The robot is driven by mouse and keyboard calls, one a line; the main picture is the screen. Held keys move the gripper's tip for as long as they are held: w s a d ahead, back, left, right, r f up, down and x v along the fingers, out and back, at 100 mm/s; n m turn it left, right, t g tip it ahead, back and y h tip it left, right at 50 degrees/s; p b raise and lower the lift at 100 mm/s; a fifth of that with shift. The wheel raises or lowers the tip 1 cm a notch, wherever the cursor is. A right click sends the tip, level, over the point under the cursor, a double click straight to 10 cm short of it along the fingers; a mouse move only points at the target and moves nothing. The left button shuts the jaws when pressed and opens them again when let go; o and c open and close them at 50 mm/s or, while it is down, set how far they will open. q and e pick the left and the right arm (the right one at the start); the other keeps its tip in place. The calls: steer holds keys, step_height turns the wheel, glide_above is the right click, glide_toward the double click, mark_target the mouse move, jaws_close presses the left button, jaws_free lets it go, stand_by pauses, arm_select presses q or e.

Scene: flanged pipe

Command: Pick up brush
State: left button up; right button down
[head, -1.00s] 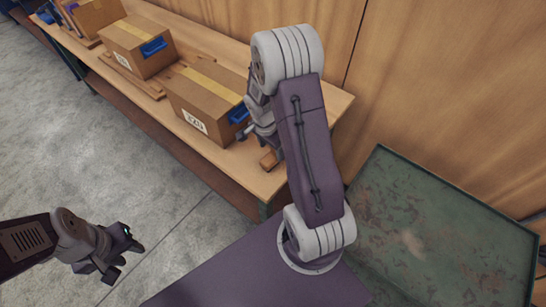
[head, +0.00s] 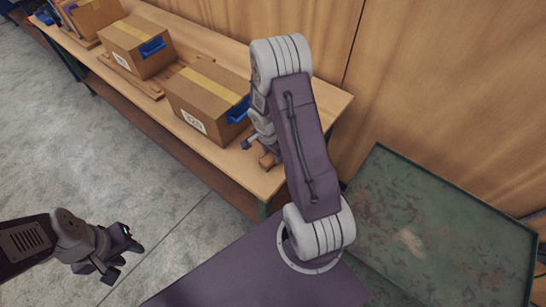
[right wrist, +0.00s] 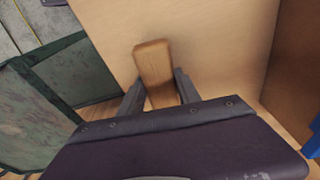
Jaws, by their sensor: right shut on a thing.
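The brush shows only as a wooden handle (head: 267,161) near the right end of the workbench, partly hidden by my right arm. In the right wrist view the blunt wooden handle (right wrist: 152,65) lies between the two fingers. My right gripper (right wrist: 160,92) is shut on it. In the head view my right gripper (head: 257,151) is low at the bench top, largely covered by its own arm. Any bristles are hidden. My left gripper (head: 126,262) is open and empty over the floor at the lower left.
A cardboard box (head: 208,98) with a blue handle stands just left of my right gripper on the workbench (head: 225,158). Another box (head: 137,46) stands further left. A green, worn metal tray or table (head: 440,225) is at the right. A wooden wall backs the bench.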

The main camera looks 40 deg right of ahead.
steer(key=shift+r, duration=0.1)
steer(key=shift+r, duration=0.35)
steer(key=r, duration=0.2)
steer(key=d+r, duration=0.1)
steer(key=r, duration=0.1)
steer(key=shift+s, duration=0.35)
steer(key=s+d+r, duration=0.6)
steer(key=d, duration=0.2)
steer(key=shift+s+p, duration=0.3)
steer(key=shift+p, duration=0.15)
steer(key=shift+d, duration=0.1)
steer(key=c, duration=1.6)
jaws_free()
steer(key=c, duration=0.4)
steer(key=shift+c, duration=0.2)
